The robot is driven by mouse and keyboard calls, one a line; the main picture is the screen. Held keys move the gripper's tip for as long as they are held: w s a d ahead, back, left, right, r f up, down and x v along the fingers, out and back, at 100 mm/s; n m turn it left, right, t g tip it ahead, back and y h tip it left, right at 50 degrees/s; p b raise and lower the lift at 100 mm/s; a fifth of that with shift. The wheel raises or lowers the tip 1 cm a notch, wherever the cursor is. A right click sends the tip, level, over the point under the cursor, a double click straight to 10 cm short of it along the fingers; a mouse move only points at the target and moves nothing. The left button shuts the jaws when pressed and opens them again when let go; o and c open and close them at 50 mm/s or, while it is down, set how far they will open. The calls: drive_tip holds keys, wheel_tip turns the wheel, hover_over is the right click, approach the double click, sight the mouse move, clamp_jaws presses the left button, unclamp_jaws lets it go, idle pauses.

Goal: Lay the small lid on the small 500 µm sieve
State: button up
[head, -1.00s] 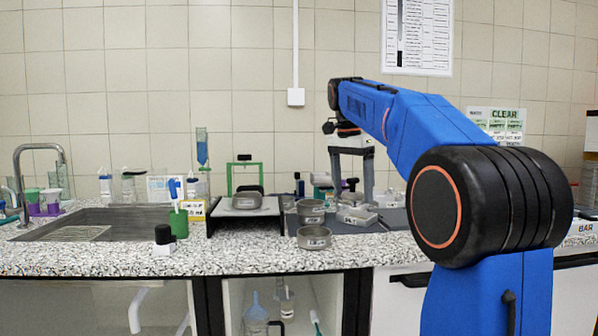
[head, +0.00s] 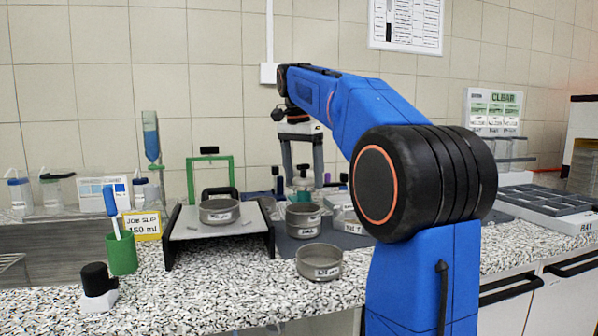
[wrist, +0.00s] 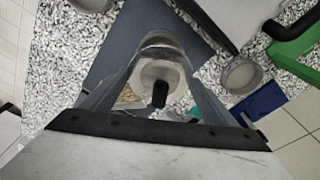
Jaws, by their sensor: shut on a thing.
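My gripper (head: 303,160) points down at the back of the counter. In the wrist view its fingers close from both sides on a round, pale metal lid (wrist: 157,70) with a black knob (wrist: 159,94). The lid is hard to make out in the head view. Three round metal sieves show in the head view: one on the white platform (head: 219,212), one on the dark mat (head: 303,221), and one on the speckled counter in front (head: 320,262). Their labels are too small to read surely, so I cannot tell which is the 500 µm one.
The white platform (head: 190,231) has black sides and a green frame (head: 190,180) behind it. A green cup (head: 122,254) and a black-topped item (head: 97,285) stand left. A grey compartment tray (head: 555,207) lies right. The front counter is largely clear.

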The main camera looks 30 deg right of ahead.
drive_tip(key=shift+s+f, duration=0.1)
drive_tip(key=shift+f, duration=2.5)
drive_tip(key=shift+a+f, duration=0.1)
drive_tip(key=shift+f, duration=0.6)
drive_tip(key=o, duration=1.2)
drive_tip(key=shift+r, duration=0.15)
drive_tip(key=shift+r, duration=3.4)
drive_tip(key=shift+s, duration=0.1)
